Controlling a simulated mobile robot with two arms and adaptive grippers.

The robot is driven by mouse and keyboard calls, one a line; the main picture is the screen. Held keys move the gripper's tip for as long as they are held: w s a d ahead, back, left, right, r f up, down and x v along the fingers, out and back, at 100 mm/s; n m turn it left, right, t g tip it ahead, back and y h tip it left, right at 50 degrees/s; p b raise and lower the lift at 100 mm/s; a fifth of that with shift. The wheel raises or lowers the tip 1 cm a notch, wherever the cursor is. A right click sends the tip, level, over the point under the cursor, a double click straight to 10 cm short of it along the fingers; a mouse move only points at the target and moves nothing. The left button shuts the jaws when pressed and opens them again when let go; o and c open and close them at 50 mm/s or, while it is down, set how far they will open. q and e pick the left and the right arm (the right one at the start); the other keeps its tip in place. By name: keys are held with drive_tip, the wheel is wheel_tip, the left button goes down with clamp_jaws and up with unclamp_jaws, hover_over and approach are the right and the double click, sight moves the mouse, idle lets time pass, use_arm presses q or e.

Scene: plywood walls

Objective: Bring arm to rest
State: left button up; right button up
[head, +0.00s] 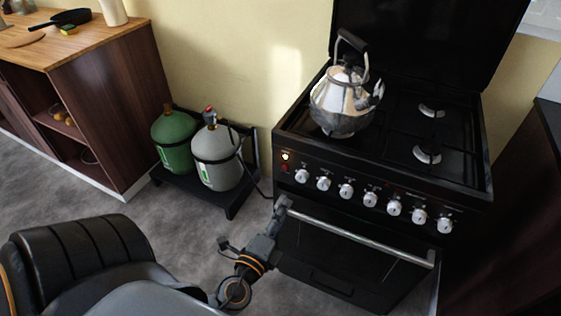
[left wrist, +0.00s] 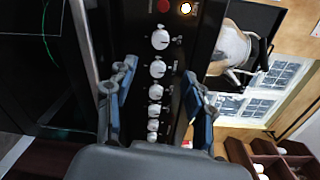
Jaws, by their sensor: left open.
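My left gripper (head: 282,206) is in front of the stove's left front corner, near the left end of the oven door handle (head: 350,235). In the left wrist view its two fingers (left wrist: 156,92) are spread apart with nothing between them. Beyond them is the stove's control panel (left wrist: 178,50) with a row of white knobs. I cannot tell from the head view whether the gripper touches the stove. My right gripper is not in view.
A metal kettle (head: 345,103) stands on the black stove's (head: 392,165) left burner area. Green (head: 172,140) and grey (head: 215,155) gas bottles stand on a low rack left of the stove. A wooden-topped cabinet (head: 110,95) is farther left. Grey floor (head: 165,215) lies open before them.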

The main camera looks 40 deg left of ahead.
use_arm(q)
drive_tip(key=s+d+f+n+g+h+p, duration=0.1)
drive_tip(key=s+f+n+g, duration=0.25)
drive_tip(key=f, duration=1.05)
drive_tip(key=s+d+f+n+g+h+p, duration=0.1)
drive_tip(key=s+f+n+g+p, duration=0.3)
drive_tip(key=f, duration=1)
drive_tip(key=s+d+f+n+g, duration=0.1)
drive_tip(key=s+f+n+g, duration=0.1)
drive_tip(key=s+f, duration=0.3)
drive_tip(key=s+d+f+n+g+h, duration=0.1)
drive_tip(key=s+f+n+g, duration=0.2)
drive_tip(key=s, duration=0.8)
drive_tip(key=s+d+f+n+g+h, duration=0.1)
drive_tip(key=s+f+n+g, duration=0.2)
drive_tip(key=s+f, duration=0.4)
drive_tip(key=shift+s+d+g, duration=0.35)
drive_tip(key=shift+s, duration=0.55)
